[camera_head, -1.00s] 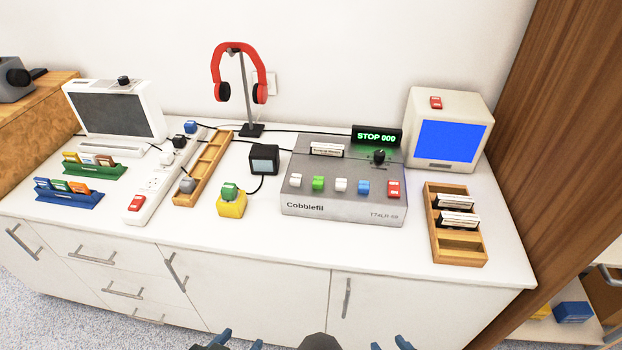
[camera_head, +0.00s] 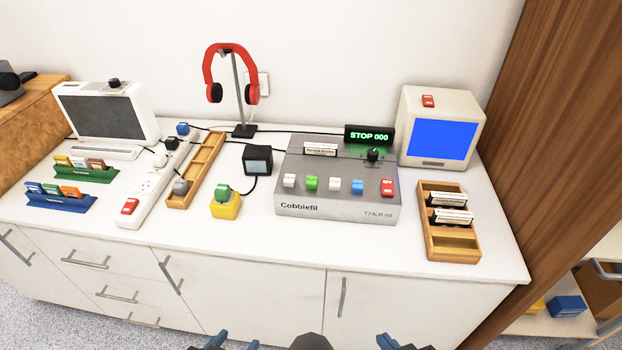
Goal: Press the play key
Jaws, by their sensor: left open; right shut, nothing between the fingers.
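A grey deck marked Cobblefil (camera_head: 338,209) stands on the white counter. Along its front is a row of keys: a white key (camera_head: 289,181), a green key (camera_head: 311,183), another white key (camera_head: 334,185), a blue key (camera_head: 357,187) and a red key (camera_head: 387,188). Their markings are too small to read, so I cannot tell which is play. A display (camera_head: 370,136) behind the deck reads STOP 000 in green. My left gripper (camera_head: 235,342) is open and empty at the bottom edge. My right gripper (camera_head: 388,342) is shut and empty, partly cut off there. Both are well short of the deck.
A yellow block with a green top (camera_head: 225,207) and a small black box (camera_head: 258,160) stand left of the deck. A wooden rack (camera_head: 428,241) with cassettes and a monitor (camera_head: 410,109) stand right. The counter front (camera_head: 330,253) before the deck is clear.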

